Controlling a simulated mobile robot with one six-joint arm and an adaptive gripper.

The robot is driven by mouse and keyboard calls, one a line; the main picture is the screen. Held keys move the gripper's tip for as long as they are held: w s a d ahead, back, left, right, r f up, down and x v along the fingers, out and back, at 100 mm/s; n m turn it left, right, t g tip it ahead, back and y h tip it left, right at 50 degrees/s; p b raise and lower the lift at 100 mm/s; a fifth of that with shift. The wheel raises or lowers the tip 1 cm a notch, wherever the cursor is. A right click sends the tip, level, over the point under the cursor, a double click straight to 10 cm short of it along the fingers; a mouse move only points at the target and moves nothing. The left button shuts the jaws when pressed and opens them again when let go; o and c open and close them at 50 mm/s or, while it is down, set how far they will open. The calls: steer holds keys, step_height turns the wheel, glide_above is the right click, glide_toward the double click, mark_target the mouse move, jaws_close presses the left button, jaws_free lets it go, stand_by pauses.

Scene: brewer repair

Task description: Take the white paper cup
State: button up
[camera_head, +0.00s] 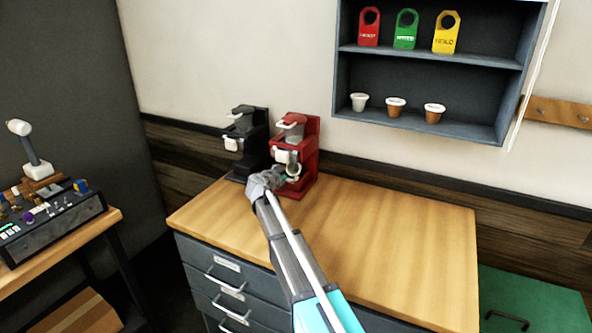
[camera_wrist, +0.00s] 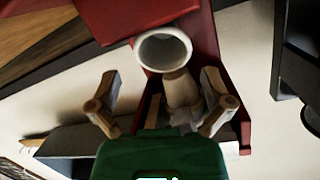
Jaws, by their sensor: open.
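A small white cup (camera_head: 359,102) stands upright on the lower shelf, left of two brown cups with pale rims. A round, white-rimmed, cup-like piece (camera_wrist: 164,50) shows at the red brewer, its hollow facing the wrist camera. A pale ring shows at the same brewer in the head view (camera_head: 294,171). I cannot tell for sure whether this piece is a paper cup. My gripper (camera_head: 275,180) is at the front of the red brewer. In the wrist view my gripper (camera_wrist: 160,88) is open, its fingers spread either side of the piece's pale tapered lower part; contact is unclear.
The red brewer (camera_head: 309,142) stands beside a black brewer (camera_head: 258,133) on the wooden counter (camera_head: 400,235). The counter's right part is clear. A wall shelf (camera_head: 425,62) holds red, green and yellow tags above the cups. A side table (camera_head: 113,218) stands at left.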

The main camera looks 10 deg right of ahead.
mark_target(295, 168)
steer(key=shift+b+x, duration=0.55)
steer(key=shift+x, duration=2)
steer(key=shift+w+a, duration=0.1)
steer(key=c, duration=0.5)
